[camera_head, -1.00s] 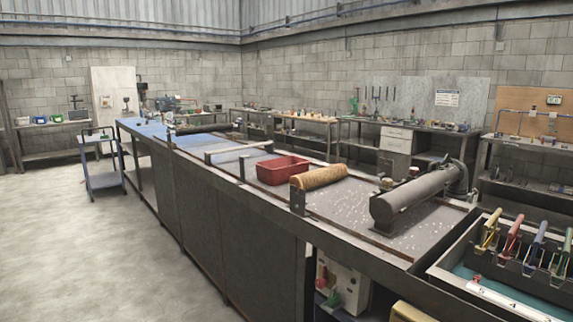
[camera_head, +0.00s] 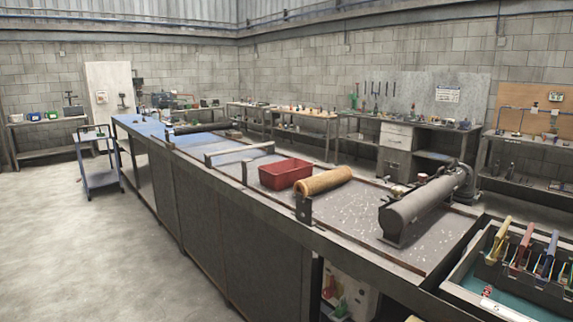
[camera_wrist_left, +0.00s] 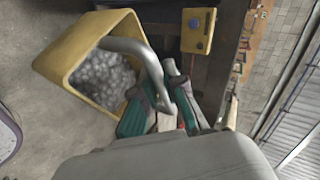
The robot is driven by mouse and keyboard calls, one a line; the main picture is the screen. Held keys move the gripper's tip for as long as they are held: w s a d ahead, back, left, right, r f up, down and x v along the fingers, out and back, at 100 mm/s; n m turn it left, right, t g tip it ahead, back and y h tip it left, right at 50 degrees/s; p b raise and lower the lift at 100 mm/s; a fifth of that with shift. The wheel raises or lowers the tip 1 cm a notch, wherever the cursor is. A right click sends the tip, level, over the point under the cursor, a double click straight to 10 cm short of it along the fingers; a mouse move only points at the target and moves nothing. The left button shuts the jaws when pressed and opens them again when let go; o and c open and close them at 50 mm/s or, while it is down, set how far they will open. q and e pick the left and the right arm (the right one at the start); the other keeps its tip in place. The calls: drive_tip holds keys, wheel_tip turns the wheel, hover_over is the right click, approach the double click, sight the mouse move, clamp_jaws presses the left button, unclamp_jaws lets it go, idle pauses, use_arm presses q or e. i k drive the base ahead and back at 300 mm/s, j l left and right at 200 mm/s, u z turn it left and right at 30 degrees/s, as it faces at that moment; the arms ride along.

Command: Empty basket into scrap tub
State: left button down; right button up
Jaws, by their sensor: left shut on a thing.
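In the left wrist view a yellow tub (camera_wrist_left: 84,88) holds a heap of grey lumpy pieces (camera_wrist_left: 103,78). A curved grey bar (camera_wrist_left: 128,46), like a handle, crosses in front of it. My left gripper (camera_wrist_left: 168,95) is shut at the lower end of this bar. Where the bar leads, and whether it belongs to a basket, I cannot tell. My grey wrist hides the bottom of this view. In the head view only the top of a yellow thing (camera_head: 412,319) shows at the bottom edge. Neither gripper shows in the head view.
A long bench (camera_head: 250,220) carries a red bin (camera_head: 286,173), a tan roll (camera_head: 323,182) and a grey cylinder (camera_head: 420,205). A tray with coloured-handled tools (camera_head: 520,250) is at right. A yellow box (camera_wrist_left: 198,30) is near the tub. Floor (camera_head: 80,250) at left is clear.

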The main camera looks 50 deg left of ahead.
sight(277, 177)
drive_tip(key=i+j+z, duration=0.15)
drive_tip(key=j, duration=0.8)
drive_tip(key=j+z, duration=0.1)
drive_tip(key=j, duration=0.8)
drive_tip(key=j+z, duration=0.15)
drive_tip(key=j, duration=0.8)
drive_tip(key=k+j+z, duration=0.1)
drive_tip(key=j, duration=0.8)
drive_tip(key=j+z, duration=0.15)
drive_tip(key=j, duration=0.8)
drive_tip(key=k, duration=0.05)
